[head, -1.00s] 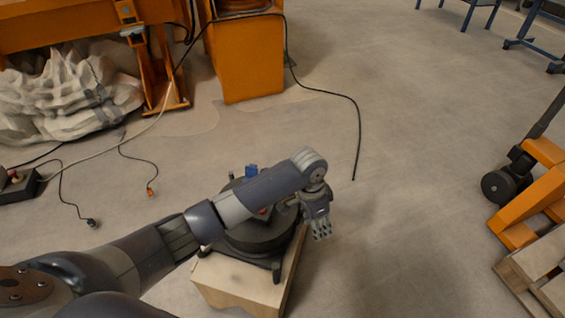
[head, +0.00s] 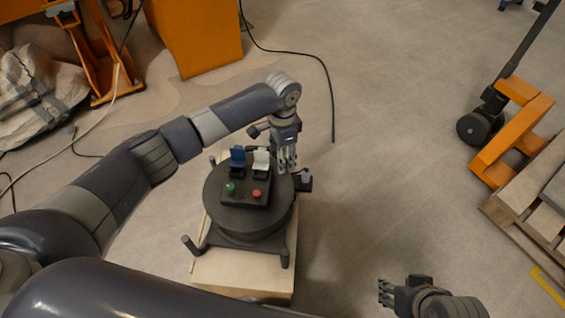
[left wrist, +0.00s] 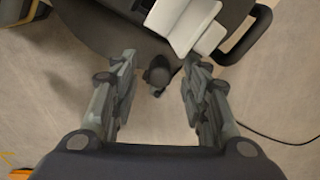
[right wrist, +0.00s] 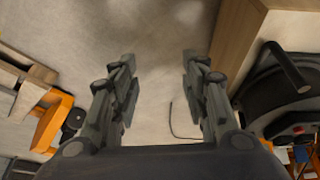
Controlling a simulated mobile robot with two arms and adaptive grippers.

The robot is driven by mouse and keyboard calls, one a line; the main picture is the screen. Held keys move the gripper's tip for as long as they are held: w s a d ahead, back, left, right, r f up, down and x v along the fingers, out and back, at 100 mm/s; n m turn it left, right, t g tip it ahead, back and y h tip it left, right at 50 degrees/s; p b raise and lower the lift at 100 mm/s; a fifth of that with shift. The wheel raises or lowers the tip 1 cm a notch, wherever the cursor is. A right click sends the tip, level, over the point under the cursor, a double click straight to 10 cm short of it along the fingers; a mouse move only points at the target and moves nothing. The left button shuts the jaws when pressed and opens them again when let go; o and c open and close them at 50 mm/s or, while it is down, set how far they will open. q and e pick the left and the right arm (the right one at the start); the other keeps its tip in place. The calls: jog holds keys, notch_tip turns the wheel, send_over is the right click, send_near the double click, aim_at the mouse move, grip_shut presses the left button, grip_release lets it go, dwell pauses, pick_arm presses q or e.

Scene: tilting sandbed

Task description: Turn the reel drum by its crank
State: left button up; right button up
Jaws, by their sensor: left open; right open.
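The reel drum (head: 249,220) is a dark round drum on a wooden box. A dark knob that looks like its crank handle (head: 303,182) stands at its right edge. My left gripper (head: 286,160) is open, pointing down just above the drum's right side near this knob. In the left wrist view the knob (left wrist: 158,76) lies between the open fingers (left wrist: 158,85), seen from above; I cannot tell its depth, and nothing is gripped. My right gripper (head: 384,293) is open and empty, to the right of the box. The right wrist view shows the drum (right wrist: 280,90) at its right edge.
A control box (head: 246,192) with a green and a red button and blue and white flaps sits on the drum. The wooden box (head: 235,276) carries the drum. An orange pallet truck (head: 510,125) and a pallet (head: 520,205) stand at the right. A black cable lies on the floor behind.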

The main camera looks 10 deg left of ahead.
pick_arm(q)
jog(key=shift+f, duration=1.05)
pick_arm(e)
jog(key=w, duration=0.1)
jog(key=w+a+r+t, duration=0.1)
jog(key=w+t, duration=0.1)
jog(key=w, duration=0.1)
jog(key=shift+a+r+y, duration=0.15)
jog(key=shift+r+y, duration=0.1)
jog(key=shift+y, duration=0.05)
pick_arm(q)
jog(key=shift+c, duration=0.4)
grip_shut()
